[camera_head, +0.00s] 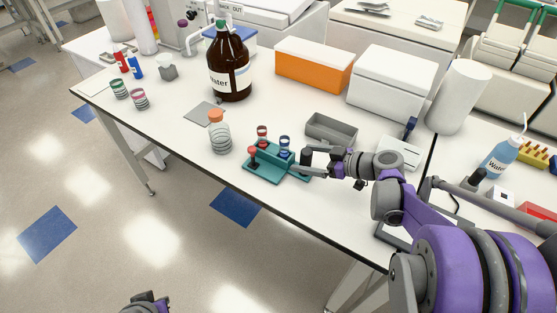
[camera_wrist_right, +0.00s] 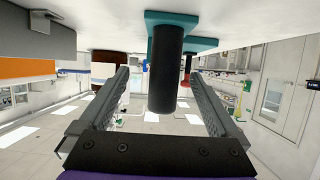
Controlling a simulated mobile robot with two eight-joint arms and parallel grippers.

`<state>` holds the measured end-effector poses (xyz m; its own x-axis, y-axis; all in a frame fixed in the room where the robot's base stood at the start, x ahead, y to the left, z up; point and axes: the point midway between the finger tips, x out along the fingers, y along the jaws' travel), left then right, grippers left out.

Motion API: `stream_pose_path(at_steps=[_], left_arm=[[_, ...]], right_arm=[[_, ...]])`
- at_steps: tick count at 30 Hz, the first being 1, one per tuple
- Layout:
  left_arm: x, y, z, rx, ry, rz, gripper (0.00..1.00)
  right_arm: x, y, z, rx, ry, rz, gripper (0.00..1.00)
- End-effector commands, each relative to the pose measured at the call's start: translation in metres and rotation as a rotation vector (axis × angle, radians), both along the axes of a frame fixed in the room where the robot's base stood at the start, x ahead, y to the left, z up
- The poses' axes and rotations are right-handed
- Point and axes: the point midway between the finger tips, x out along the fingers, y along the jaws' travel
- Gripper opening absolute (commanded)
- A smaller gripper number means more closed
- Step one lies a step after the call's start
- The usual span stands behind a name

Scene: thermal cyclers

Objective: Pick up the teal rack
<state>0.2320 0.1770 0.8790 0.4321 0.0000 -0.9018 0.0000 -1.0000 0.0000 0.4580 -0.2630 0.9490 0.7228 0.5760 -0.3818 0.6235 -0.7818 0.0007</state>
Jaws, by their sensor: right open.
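The teal rack (camera_head: 262,171) stands near the front edge of the white table. It holds a red-capped item (camera_head: 262,132), a blue-capped item (camera_head: 284,143) and a red knob (camera_head: 253,152) at its left end. My right gripper (camera_head: 306,160) is at the rack's right end. In the right wrist view, upside down, the teal rack (camera_wrist_right: 172,18) carries a dark upright post (camera_wrist_right: 165,68). The open fingers (camera_wrist_right: 159,74) are on either side of it, with gaps visible. Part of my left arm (camera_head: 147,303) shows at the bottom edge; its fingers cannot be made out.
A clear orange-capped bottle (camera_head: 219,135) stands left of the rack. A grey tray (camera_head: 331,129) lies behind it, and a small white device (camera_head: 399,152) is to the right. A brown water bottle (camera_head: 229,66) and an orange box (camera_head: 312,70) stand further back.

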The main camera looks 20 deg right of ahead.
Motion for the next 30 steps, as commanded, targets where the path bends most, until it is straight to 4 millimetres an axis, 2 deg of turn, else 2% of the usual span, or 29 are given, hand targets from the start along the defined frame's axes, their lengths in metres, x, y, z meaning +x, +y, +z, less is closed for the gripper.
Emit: stream_pose_path(at_steps=[12, 21, 23, 30], left_arm=[[0.001, 0.0, 0.002, 0.0, -0.001, 0.0, 0.0], [0.0, 0.0, 0.002, 0.0, -0.001, 0.0, 0.0], [0.0, 0.0, 0.002, 0.0, -0.001, 0.0, 0.0], [0.0, 0.0, 0.002, 0.0, -0.001, 0.0, 0.0]], right_arm=[[0.035, 0.034, -0.012, 0.0, 0.001, 0.001, 0.97], [0.04, 0.037, -0.015, 0.001, 0.002, -0.002, 0.97], [0.039, 0.037, -0.015, 0.0, 0.001, -0.001, 0.9], [0.039, 0.037, -0.015, 0.0, 0.001, -0.001, 0.47]])
